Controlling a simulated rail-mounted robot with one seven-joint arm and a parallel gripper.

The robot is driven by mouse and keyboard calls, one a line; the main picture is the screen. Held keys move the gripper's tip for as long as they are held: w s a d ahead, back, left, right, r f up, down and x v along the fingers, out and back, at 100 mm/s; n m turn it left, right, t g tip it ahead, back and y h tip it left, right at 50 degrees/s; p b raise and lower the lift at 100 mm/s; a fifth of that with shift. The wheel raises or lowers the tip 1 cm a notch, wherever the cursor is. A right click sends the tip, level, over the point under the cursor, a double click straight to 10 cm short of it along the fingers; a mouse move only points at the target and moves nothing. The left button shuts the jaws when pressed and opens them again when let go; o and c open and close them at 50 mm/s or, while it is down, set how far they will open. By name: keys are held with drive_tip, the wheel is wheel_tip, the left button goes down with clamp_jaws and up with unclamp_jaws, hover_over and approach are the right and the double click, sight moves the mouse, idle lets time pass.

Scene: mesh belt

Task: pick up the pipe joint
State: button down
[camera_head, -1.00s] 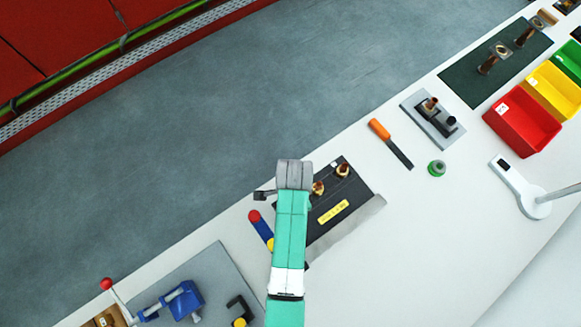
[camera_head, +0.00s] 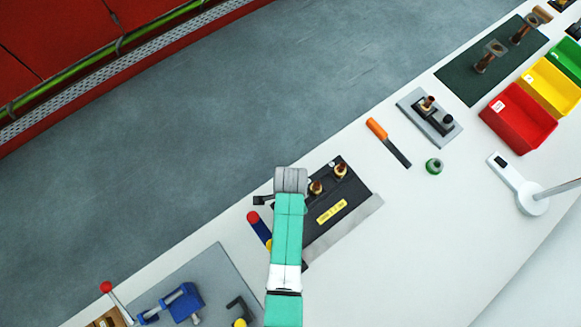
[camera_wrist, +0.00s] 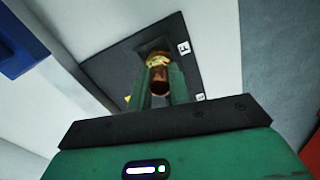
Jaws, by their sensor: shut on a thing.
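The pipe joint (camera_wrist: 160,79), copper with a brass-coloured collar, is between the two green fingers of my gripper (camera_wrist: 160,88) in the wrist view. The gripper is shut on it. A black board (camera_wrist: 103,72) lies behind it, with a dark square block just beyond the collar. I cannot tell whether the joint touches it. In the head view my arm hides the fingers and this joint above the left part of the black board (camera_head: 350,186).
Two similar brass and copper fittings (camera_head: 316,187) (camera_head: 340,170) stand on the board close right of my arm. A red-and-blue tool (camera_head: 258,229) lies at its left. An orange-handled tool (camera_head: 376,128) and red bin (camera_head: 518,119) are further right. The white bench front is clear.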

wheel_tip(320, 180, up, 10)
idle(0.5)
